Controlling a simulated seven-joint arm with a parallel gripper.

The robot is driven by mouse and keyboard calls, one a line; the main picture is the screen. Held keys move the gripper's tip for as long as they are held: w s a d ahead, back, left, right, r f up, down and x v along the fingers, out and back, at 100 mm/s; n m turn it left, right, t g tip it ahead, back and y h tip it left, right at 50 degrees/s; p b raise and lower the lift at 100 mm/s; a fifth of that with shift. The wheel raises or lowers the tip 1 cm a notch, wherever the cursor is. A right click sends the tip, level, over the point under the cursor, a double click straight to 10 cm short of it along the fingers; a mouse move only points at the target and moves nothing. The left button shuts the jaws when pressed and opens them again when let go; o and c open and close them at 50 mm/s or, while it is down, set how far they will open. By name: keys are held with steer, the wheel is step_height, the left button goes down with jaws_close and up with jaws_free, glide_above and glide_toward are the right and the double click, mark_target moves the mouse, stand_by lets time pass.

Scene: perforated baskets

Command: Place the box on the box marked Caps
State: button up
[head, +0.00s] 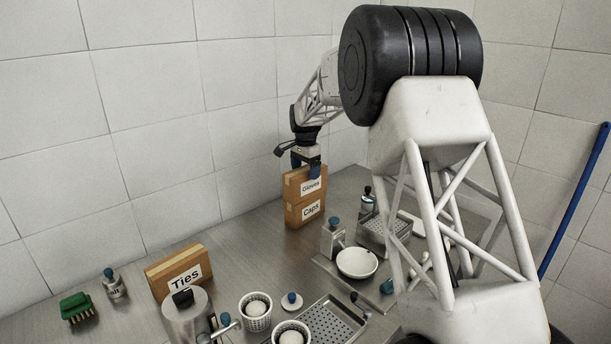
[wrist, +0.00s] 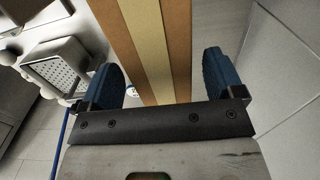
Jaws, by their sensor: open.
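The cardboard box marked Gloves (head: 311,185) sits on top of the box marked Caps (head: 306,210), near the wall. The two look roughly aligned, with the Gloves box upright. My gripper (head: 306,168) is just above the Gloves box, with its blue fingers at the box's top edge. In the wrist view my gripper (wrist: 172,85) is open, and the taped top of the Gloves box (wrist: 152,50) lies between its fingers with a gap on each side. The Caps box is hidden in the wrist view.
A box marked Ties (head: 178,270), a green brush (head: 76,307) and a shaker (head: 114,285) stand at the left. Perforated baskets (head: 257,311), a white bowl (head: 357,263) and a metal dispenser (head: 333,240) are in front. The counter left of the stack is clear.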

step_height(320, 180, up, 10)
steer(key=shift+f, duration=0.25)
steer(key=shift+r, duration=0.1)
stand_by(0.9)
steer(key=s+d+r+n, duration=0.1)
steer(key=s+d+r, duration=0.3)
steer(key=s, duration=0.6)
steer(key=s+d+r+n+t, duration=0.1)
steer(key=s+d+r+n, duration=0.1)
steer(key=s+d, duration=0.65)
steer(key=s+d+r+n, duration=0.1)
steer(key=s+d+r, duration=0.2)
steer(key=s, duration=0.9)
steer(key=s+d+f+n, duration=0.1)
steer(key=s+d+f, duration=0.1)
steer(key=s, duration=0.9)
steer(key=s+d+f+n+t, duration=0.1)
steer(key=s+f, duration=0.4)
steer(key=s, duration=0.6)
steer(key=s+d+f+n, duration=0.2)
steer(key=s+d+f, duration=0.2)
steer(key=s, duration=0.7)
steer(key=shift+s+d+f+n+t, duration=0.15)
steer(key=shift+s+d+n+t, duration=0.2)
steer(key=shift+d, duration=0.2)
